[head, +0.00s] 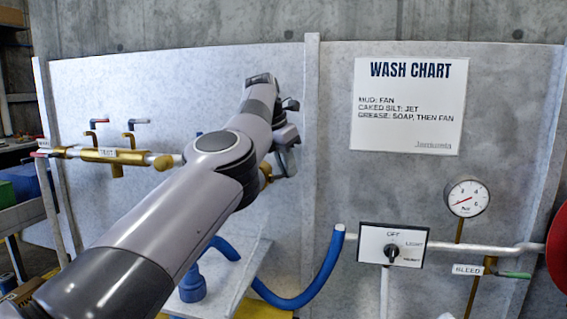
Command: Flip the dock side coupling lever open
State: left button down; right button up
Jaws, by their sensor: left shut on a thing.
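My left gripper (285,160) is at the panel, in front of and just right of a brass fitting (265,174), which looks like the dock side coupling. My arm and wrist hide most of that fitting. The gripper is shut at the coupling lever, but the lever itself is hidden, so its angle cannot be told. My right gripper is not in view.
A blue hose (325,268) curves below the gripper. A blue fitting (192,283) stands on a pale plate at lower centre. Right of it are a selector switch box (392,245), a pressure gauge (467,197), a green-handled bleed valve (513,274) and a wash chart (409,106).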

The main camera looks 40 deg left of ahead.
pick_arm(q)
jog(key=shift+s+d+m+g+h+p, duration=0.4)
jog(key=shift+d+m+h+p, duration=0.25)
jog(key=shift+m, duration=1.2)
jog(key=shift+s+d+m+g+h+p, duration=0.4)
jog(key=shift+d+m+h+p, duration=0.2)
jog(key=shift+m, duration=1.2)
jog(key=shift+s+d+m+g+h+p, duration=0.3)
jog(key=shift+s+d+m+h+p, duration=0.35)
jog(key=shift+m, duration=1.2)
jog(key=shift+w+d, duration=0.1)
jog(key=shift+w, duration=0.05)
jog(key=c, duration=1.5)
grip_release()
jog(key=shift+c, duration=0.2)
